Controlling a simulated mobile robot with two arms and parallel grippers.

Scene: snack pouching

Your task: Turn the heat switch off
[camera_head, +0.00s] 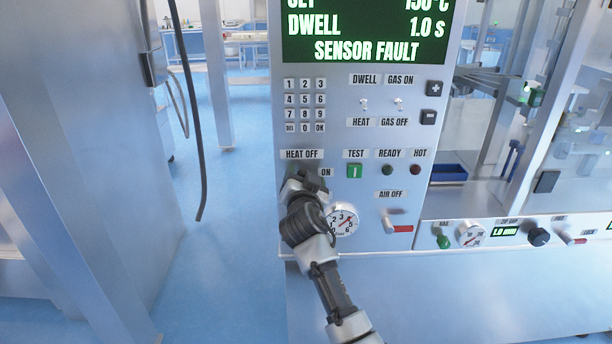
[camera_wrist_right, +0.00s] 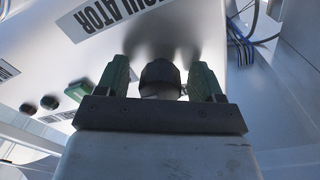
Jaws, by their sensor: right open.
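The heat switch is a dark round knob (camera_wrist_right: 160,74) in the right wrist view. It stands out from the grey panel (camera_head: 400,225). My right gripper (camera_head: 301,181) is at the panel just below the "HEAT OFF" label (camera_head: 302,154) and left of the "ON" label (camera_head: 326,172). In the right wrist view its two green fingers are open, one on each side of the knob, with small gaps visible. In the head view my gripper hides the knob, and its pointer is not visible in either view. My left gripper is not in view.
A pressure gauge (camera_head: 342,220) sits just below right of my gripper. The green TEST button (camera_head: 354,171), two toggle switches (camera_head: 364,104) and a red-handled air valve (camera_head: 399,228) are further right. The screen (camera_head: 365,30) reads "SENSOR FAULT". Open floor lies left of the panel.

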